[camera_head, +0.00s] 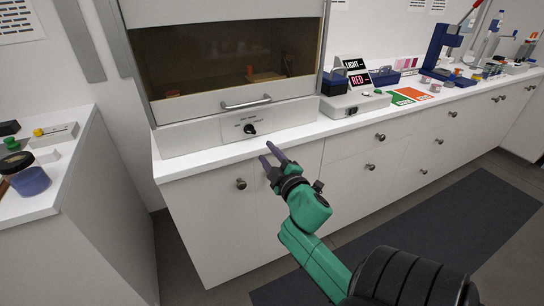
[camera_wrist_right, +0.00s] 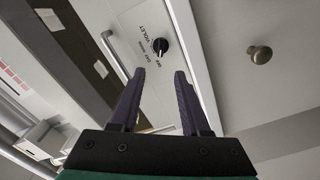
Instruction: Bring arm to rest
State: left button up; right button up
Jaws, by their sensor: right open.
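My right gripper (camera_head: 272,157) is open and empty, in front of the white counter's front edge, below the fume-hood-like cabinet. In the right wrist view its two dark fingers (camera_wrist_right: 160,95) stand apart with nothing between them. Beyond the fingertips is the cabinet's control panel with a black knob (camera_wrist_right: 160,46); the knob also shows in the head view (camera_head: 249,129). My green right arm (camera_head: 318,262) comes in from the lower right. My left gripper does not show in the head view.
The cabinet has a partly raised sash with a handle (camera_head: 246,104). Right of it on the counter are a small device (camera_head: 354,104), a red and black sign (camera_head: 359,79), and green and orange mats (camera_head: 413,95). Drawers line the front.

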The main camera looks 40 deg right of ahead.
jog(key=shift+v, duration=1.2)
notch_tip(320, 180, down, 23)
jog(key=a+m+g+y+p, duration=0.2)
jog(key=g, duration=0.3)
jog(key=s+a+f+m+g+y, duration=0.1)
jog(key=s+a+f+g, duration=0.15)
jog(key=f, duration=0.45)
jog(key=s+a+f+m+g+y, duration=0.1)
jog(key=s+f, duration=0.3)
jog(key=f, duration=0.4)
jog(key=s+a+f+g, duration=0.2)
jog(key=s+f, duration=0.3)
jog(key=s, duration=0.3)
jog(key=s+a+f+m+g+y+p, duration=0.1)
jog(key=s+a+f+g, duration=0.2)
jog(key=s+f, duration=0.3)
jog(key=s+a+f+m+g+p, duration=0.1)
jog(key=s+f, duration=0.5)
jog(key=s, duration=0.6)
jog(key=shift+a+g+y, duration=0.4)
jog(key=shift+a+g, duration=0.35)
jog(key=shift+a, duration=0.1)
